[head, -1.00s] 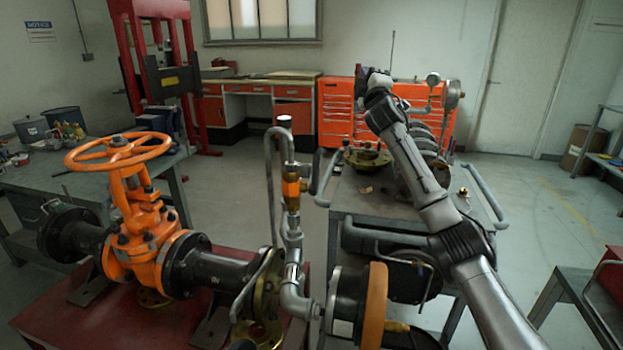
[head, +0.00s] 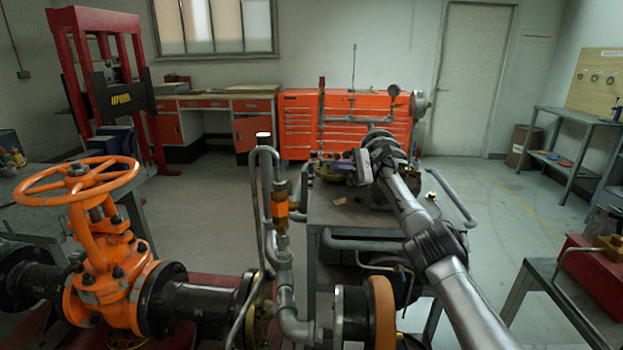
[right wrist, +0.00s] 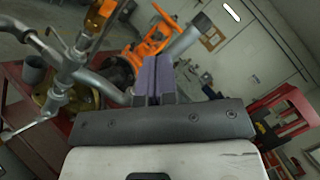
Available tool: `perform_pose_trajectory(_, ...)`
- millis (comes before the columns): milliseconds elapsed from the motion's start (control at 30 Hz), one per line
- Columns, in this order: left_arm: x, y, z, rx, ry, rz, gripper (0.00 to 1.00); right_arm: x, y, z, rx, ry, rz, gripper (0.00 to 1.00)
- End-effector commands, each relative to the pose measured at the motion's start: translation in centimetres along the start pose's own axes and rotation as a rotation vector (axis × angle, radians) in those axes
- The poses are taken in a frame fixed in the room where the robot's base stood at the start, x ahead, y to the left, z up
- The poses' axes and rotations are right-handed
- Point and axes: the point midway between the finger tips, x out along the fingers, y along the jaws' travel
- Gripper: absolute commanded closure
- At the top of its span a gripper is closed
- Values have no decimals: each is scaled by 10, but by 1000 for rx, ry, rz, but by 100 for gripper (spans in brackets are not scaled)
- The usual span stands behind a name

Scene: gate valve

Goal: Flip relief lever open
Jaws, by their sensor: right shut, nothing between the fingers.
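The orange relief valve (head: 280,205) stands on a grey upright pipe (head: 284,270) right of the large orange gate valve (head: 110,275). I cannot clearly single out its lever; thin grey tubing (head: 266,215) runs beside it. In the right wrist view, the orange relief fitting (right wrist: 100,15) shows at the upper left. My right gripper (head: 360,163) is to the right of the relief valve in the head view, apart from it. In the right wrist view its purple-grey fingers (right wrist: 153,78) are shut and empty. My left gripper is not in view.
A grey cart (head: 340,215) with side handles and metal parts stands beneath my right arm. The orange handwheel (head: 75,185) rises at the left. An orange-rimmed flange (head: 382,312) is at the front.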

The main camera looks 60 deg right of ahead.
Motion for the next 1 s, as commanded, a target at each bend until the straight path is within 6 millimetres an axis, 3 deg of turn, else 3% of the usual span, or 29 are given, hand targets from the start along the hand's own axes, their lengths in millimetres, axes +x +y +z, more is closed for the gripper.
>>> perform_pose_trajectory(100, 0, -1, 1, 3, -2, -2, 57, -1, 17, 13, -183, -88, 100, 100)
perform_pose_trajectory(300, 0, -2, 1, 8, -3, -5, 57, -2, 22, 16, -360, -123, 117, 100)
perform_pose_trajectory(1000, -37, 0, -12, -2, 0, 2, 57, 33, 26, 19, -397, -124, 118, 100)
